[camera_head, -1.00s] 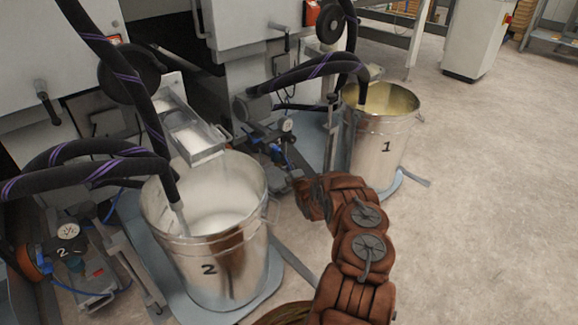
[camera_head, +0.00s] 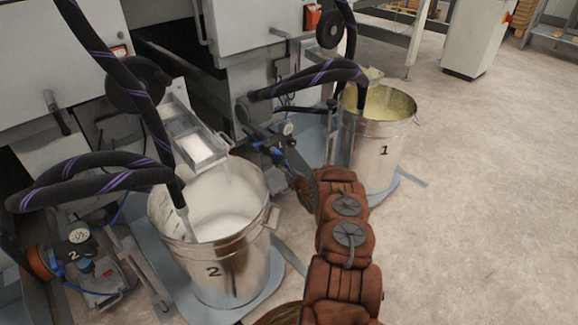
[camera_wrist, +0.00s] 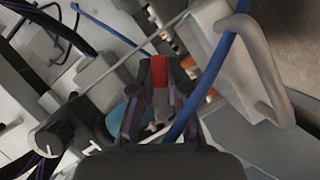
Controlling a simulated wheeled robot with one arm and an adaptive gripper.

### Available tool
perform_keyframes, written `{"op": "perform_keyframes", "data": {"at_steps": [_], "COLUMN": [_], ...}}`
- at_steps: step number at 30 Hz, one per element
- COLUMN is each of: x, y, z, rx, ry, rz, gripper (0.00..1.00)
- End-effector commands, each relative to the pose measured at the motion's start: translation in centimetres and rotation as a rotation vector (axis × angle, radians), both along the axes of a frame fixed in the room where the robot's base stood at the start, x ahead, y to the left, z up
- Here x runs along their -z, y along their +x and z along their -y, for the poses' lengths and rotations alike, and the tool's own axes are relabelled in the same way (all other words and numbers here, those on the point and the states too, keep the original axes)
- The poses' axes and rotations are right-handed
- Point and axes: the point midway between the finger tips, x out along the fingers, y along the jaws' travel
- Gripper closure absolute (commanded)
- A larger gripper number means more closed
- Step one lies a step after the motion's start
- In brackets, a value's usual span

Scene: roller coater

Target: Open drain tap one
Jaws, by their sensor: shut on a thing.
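In the wrist view my gripper (camera_wrist: 160,82) is shut on a small red piece, which looks like the handle of a tap (camera_wrist: 160,70). A finger lies on each side of it. The tap's body is mostly hidden behind the fingers. In the head view my gripper (camera_head: 291,160) is at the pump assembly (camera_head: 264,142) left of bucket 1 (camera_head: 378,150), low by the machine. The tap is too small to make out there. No number on it can be read.
A blue hose (camera_wrist: 205,85) crosses close beside the gripper, with a grey bent handle (camera_wrist: 265,75) to its right. A black knob (camera_wrist: 55,137) is at left. Bucket 2 (camera_head: 232,262) stands left of my arm. Floor at right is clear.

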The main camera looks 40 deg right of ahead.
Motion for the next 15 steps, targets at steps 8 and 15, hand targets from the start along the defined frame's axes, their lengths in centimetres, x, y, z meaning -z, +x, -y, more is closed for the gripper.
{"op": "perform_keyframes", "data": {"at_steps": [8,15], "x": [0.6,1.3], "y": [-0.1,-0.1], "z": [-0.5,-1.0], "rx": [0.000,0.002], "ry": [0.255,0.465], "rz": [0.004,0.005], "gripper": [1.00,1.00]}}
